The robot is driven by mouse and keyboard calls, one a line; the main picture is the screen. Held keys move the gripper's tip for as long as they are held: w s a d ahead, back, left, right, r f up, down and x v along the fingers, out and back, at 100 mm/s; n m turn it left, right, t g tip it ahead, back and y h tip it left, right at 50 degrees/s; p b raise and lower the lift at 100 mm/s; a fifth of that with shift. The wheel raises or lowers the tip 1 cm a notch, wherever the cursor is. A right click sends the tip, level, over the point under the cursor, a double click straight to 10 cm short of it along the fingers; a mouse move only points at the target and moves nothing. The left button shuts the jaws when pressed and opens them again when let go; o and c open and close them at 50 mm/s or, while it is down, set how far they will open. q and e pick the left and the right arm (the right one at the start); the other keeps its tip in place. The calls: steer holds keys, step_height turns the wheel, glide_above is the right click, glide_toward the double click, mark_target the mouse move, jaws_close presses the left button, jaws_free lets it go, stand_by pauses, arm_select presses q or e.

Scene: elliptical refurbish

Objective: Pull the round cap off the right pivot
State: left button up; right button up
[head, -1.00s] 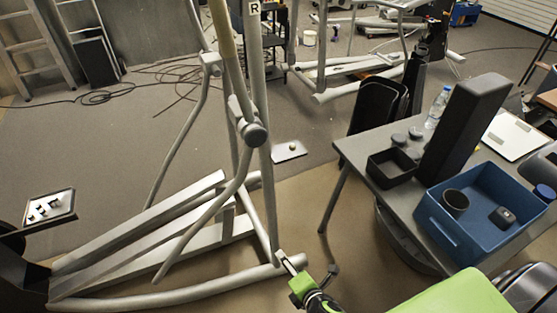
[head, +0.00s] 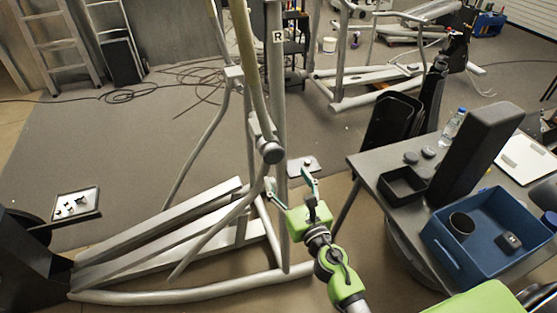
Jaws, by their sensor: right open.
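The round grey cap (head: 272,152) sits on the right pivot of the elliptical (head: 277,75), on the upright marked R. My right gripper (head: 289,178) is green with grey fingers. It is open and empty, a little below and to the right of the cap, and apart from it in the picture. How far it is from the cap in depth I cannot tell. My left gripper is out of view.
A grey table (head: 372,170) at the right carries a black tray (head: 403,185), a blue bin (head: 455,250), a tall black block (head: 478,150) and a bottle (head: 452,128). Cables lie at the back.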

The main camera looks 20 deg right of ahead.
mark_target(275, 157)
steer(key=w, duration=1)
steer(key=shift+a, duration=0.2)
steer(key=shift+s, duration=0.1)
steer(key=c, duration=1.8)
steer(key=shift+o, duration=0.2)
steer(key=shift+s+f, duration=0.1)
steer(key=shift+f, duration=0.05)
steer(key=shift+s+d, duration=0.1)
steer(key=shift+s, duration=0.9)
steer(key=s, duration=0.6)
steer(key=shift+s+d, duration=0.1)
steer(key=shift+s, duration=0.05)
